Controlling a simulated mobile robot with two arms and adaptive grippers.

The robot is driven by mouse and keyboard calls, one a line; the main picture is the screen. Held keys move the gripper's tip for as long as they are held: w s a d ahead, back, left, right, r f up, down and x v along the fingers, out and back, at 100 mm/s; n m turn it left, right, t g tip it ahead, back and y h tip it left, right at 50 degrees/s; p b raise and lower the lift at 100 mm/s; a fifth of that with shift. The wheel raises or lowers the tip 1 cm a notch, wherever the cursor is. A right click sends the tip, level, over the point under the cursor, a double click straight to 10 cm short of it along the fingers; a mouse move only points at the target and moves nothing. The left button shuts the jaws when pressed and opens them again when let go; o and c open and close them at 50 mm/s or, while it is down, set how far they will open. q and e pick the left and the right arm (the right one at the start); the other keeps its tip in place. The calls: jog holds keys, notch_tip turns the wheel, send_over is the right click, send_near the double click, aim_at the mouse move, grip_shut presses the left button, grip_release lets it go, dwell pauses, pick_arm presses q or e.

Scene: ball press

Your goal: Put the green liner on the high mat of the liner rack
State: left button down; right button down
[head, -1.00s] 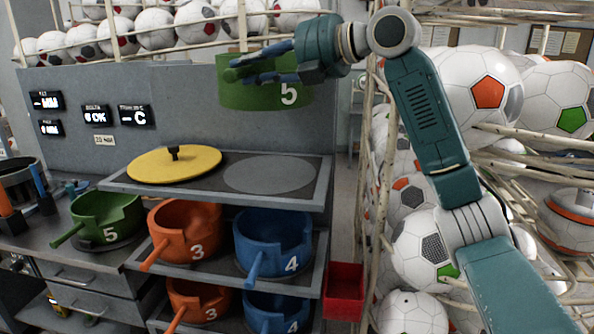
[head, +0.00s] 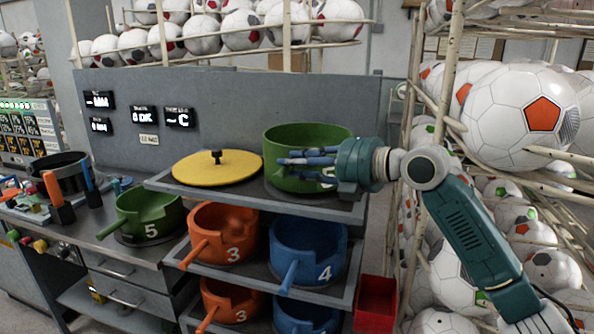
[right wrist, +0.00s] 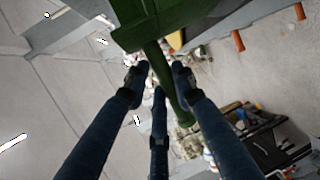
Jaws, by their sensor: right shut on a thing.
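My right gripper (head: 315,159) is shut on a green liner (head: 290,142) marked 5, at the right of the rack's top shelf. The liner is upright, directly over the grey high mat (head: 284,195), which is mostly hidden beneath it. I cannot tell whether its bottom touches the mat. In the right wrist view the liner's green handle (right wrist: 163,72) runs between my fingers (right wrist: 158,88). The liner rack (head: 315,207) holds orange liners marked 3 and blue liners marked 4 on its lower shelves. My left gripper is not in view.
A yellow lid (head: 215,170) with a black knob lies left of the held liner. Another green liner (head: 150,212) marked 5 stands on the counter at left. A red bin (head: 375,304) is at the rack's right. Ball racks stand behind and to the right.

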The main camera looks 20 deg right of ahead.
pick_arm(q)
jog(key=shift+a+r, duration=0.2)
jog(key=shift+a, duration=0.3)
pick_arm(e)
jog(key=shift+d+f, duration=0.1)
jog(key=shift+f, duration=0.75)
jog(key=c, duration=1.4)
grip_release()
jog(key=shift+f, duration=0.1)
jog(key=shift+c, duration=0.2)
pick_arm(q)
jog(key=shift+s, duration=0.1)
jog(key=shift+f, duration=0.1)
pick_arm(e)
jog(key=shift+s, duration=0.1)
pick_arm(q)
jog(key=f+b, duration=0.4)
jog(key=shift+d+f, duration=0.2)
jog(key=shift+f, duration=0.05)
pick_arm(e)
jog(key=v, duration=1.2)
jog(key=shift+f, duration=0.1)
